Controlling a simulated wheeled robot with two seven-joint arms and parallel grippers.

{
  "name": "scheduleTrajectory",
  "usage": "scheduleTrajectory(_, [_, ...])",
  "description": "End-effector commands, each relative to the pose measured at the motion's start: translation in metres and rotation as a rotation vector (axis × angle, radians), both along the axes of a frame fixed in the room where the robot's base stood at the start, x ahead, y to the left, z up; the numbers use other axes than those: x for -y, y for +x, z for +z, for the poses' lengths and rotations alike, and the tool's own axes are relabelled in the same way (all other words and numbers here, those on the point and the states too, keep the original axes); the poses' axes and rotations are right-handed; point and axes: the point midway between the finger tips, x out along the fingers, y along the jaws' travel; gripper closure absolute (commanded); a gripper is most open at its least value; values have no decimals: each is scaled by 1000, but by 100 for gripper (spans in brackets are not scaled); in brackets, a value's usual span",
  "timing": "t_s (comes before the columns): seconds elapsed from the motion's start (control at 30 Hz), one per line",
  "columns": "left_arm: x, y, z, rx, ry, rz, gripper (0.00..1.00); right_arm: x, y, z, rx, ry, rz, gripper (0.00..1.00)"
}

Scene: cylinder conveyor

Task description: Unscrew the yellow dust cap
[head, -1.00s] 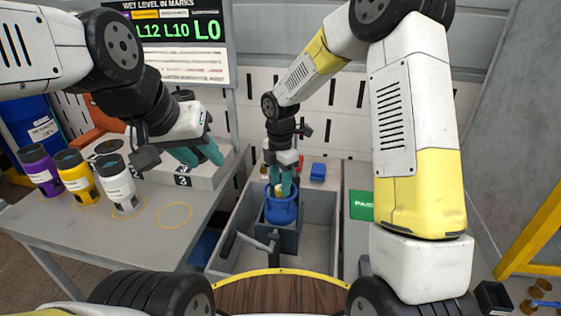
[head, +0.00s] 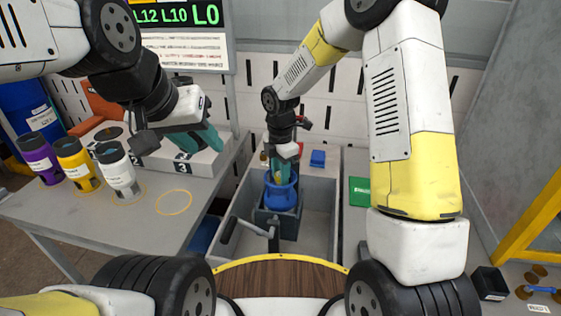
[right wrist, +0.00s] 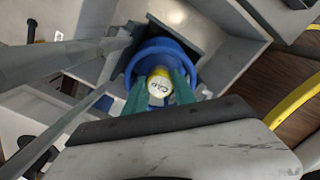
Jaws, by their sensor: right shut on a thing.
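The yellow dust cap (right wrist: 160,84) with dark lettering sits at the centre of a blue cylinder's collar (right wrist: 130,68) in the right wrist view. The blue cylinder (head: 281,196) stands upright in a grey holder inside a grey trough. My right gripper (head: 281,172) points down into the collar; its teal fingers (right wrist: 160,88) are closed on either side of the cap. In the head view the cap is mostly hidden by the fingers. My left gripper (head: 209,143) hangs empty above the left table, its teal fingers seen side-on, so its opening is unclear.
Purple (head: 40,158), yellow (head: 77,164) and white (head: 117,170) canisters stand on the left table (head: 140,219). A blue block (head: 317,158) and green card (head: 360,190) lie behind and right. The trough's right part is clear.

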Motion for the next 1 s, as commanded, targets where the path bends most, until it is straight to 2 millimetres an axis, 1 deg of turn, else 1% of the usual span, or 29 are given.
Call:
scheduleTrajectory(0.07, [0,0,0,0,0,0,64,0,0,0,0,0,0,100])
scheduleTrajectory(0.1, [0,0,0,0,0,0,64,0,0,0,1,1,0,61])
scheduleTrajectory(0.17, [0,0,0,0,0,0,64,0,0,0,1,1,0,51])
scheduleTrajectory(0.47, [0,0,0,0,0,0,64,0,0,1,1,1,0,51])
scheduleTrajectory(0.8, [0,0,0,0,0,0,64,0,1,25,2,2,-1,51])
scheduleTrajectory(0.93, [0,0,0,0,0,0,64,0,0,25,0,0,-14,51])
scheduleTrajectory(1.0, [0,0,0,0,0,0,64,0,0,25,0,0,-75,51])
